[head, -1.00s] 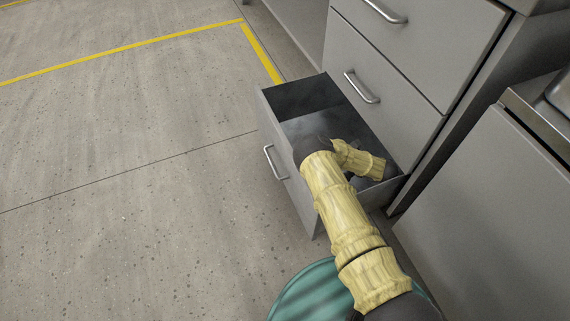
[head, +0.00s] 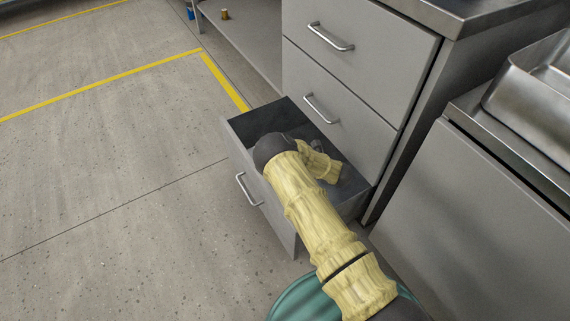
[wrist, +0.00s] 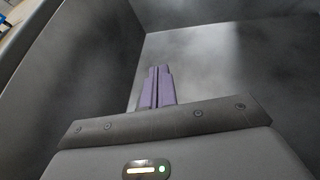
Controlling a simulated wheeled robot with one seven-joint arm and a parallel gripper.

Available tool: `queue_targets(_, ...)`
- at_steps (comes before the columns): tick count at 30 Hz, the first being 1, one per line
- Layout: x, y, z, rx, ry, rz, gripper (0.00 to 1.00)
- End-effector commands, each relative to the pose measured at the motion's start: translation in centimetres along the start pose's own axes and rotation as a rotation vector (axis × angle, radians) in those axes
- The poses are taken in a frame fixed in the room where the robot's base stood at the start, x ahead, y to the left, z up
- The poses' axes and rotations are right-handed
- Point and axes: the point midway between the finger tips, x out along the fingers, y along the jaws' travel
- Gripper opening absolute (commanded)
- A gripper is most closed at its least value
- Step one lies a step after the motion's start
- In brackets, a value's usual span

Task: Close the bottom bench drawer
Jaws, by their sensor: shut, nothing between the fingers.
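The bottom bench drawer (head: 238,131) stands pulled out from the grey bench, with a silver bar handle (head: 248,190) on its front. Its inside looks dark grey and empty where I can see it. My yellow-sleeved arm reaches over the drawer and hides part of its interior and side. In the wrist view my gripper (wrist: 157,72) shows as two purple fingers, pressed together with nothing between them. It is over or inside the drawer, with the grey drawer walls (wrist: 75,65) around it. I cannot tell whether the fingers touch a wall.
Two closed drawers (head: 345,95) sit above the open one. A grey cabinet with a metal basin (head: 535,95) stands at the right. An open shelf (head: 240,45) is behind. The floor left of the drawer is clear, with yellow lines (head: 110,83).

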Motion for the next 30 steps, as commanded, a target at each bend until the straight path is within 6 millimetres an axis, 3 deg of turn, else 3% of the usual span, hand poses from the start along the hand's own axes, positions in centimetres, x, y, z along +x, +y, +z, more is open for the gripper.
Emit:
queue_targets(1,-0.2,0.3,2.5,0.061,-0.001,-0.049,0.0)
queue_targets(6,-0.1,1.3,7.0,0.321,0.028,-0.228,0.0)
queue_targets(17,-1.8,6.9,12.2,0.781,0.126,-0.464,0.0)
queue_targets(19,-3.7,5.4,13.0,0.91,0.096,-0.527,0.0)
queue_targets(26,-10.7,3.2,16.8,1.359,-0.018,-0.704,0.0)
queue_targets(30,-16.5,2.7,19.2,1.698,-0.128,-0.825,0.0)
